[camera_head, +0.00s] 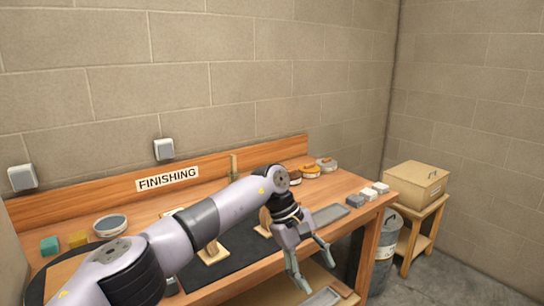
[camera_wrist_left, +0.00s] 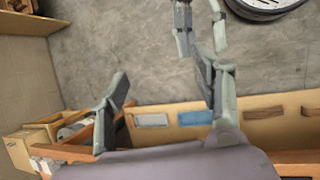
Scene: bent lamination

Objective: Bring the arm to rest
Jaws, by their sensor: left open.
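My left gripper (camera_head: 316,275) hangs past the front edge of the workbench (camera_head: 228,288), pointing down, with its two fingers apart and nothing between them. In the left wrist view its fingers (camera_wrist_left: 160,78) are spread over bare concrete floor. My left arm crosses the bench from the lower left and hides part of the dark mat (camera_head: 245,257) and the wooden pieces on it. Grey finger-like links show at the top of the left wrist view; they may be my right gripper, but I cannot tell their state.
Several tins (camera_head: 309,171) stand at the back of the bench. Small grey and white blocks (camera_head: 368,194) lie at its right end. A grey bin (camera_head: 385,245) and a small table with a cardboard box (camera_head: 415,183) stand right. A lower shelf (camera_wrist_left: 265,130) is close to the gripper.

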